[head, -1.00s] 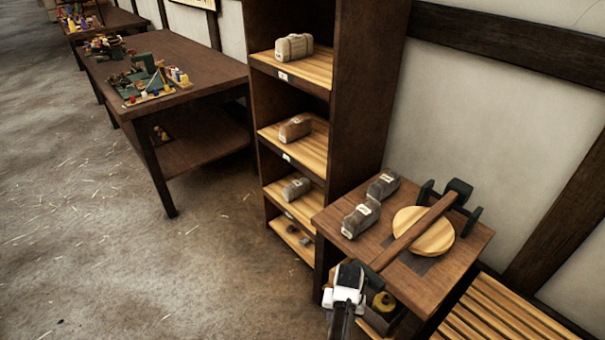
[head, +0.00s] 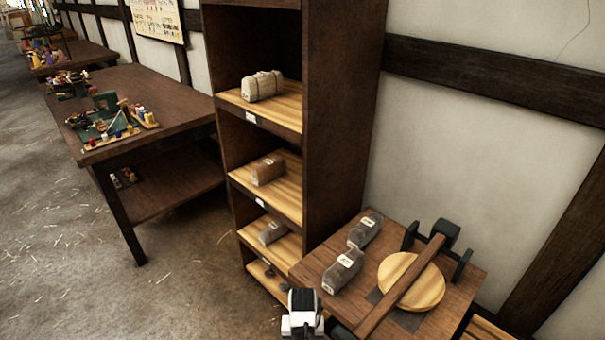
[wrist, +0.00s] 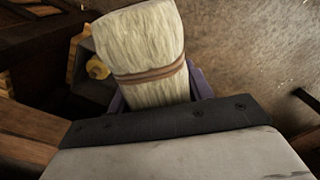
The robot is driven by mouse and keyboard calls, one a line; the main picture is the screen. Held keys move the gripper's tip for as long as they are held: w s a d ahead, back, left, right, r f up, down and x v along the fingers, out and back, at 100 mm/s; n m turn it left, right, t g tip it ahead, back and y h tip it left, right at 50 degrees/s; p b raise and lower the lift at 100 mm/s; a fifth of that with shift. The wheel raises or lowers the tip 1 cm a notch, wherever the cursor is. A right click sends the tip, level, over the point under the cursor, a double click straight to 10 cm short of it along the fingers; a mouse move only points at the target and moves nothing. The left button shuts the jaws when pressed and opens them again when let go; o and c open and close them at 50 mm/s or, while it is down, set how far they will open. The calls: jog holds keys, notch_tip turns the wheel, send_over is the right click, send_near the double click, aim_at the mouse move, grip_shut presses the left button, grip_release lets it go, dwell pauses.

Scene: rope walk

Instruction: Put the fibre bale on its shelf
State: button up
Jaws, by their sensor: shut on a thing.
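A pale, straw-coloured fibre bale with a brown band (wrist: 145,45) is between the fingers of my gripper (wrist: 160,92) in the wrist view. In the head view my wrist (head: 303,312) shows at the bottom edge, in front of the shelf unit; the fingers and held bale are hidden there. The dark wooden shelf unit (head: 340,120) has several pale boards with small labels on their front edges. A pale tied bale (head: 262,86) lies on the upper board, a brown one (head: 268,169) below it, and a greyish one (head: 272,232) below that.
A small table (head: 318,268) right of the shelf unit carries two grey-brown wrapped blocks (head: 343,270) and a round wooden disc with a beam (head: 425,283). A long workbench (head: 150,105) with coloured clutter stands at left. The floor (head: 180,270) between is open.

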dwell(0.5)
notch_tip(320, 180, down, 4)
jog(key=b, duration=0.3)
jog(key=shift+r, duration=0.35)
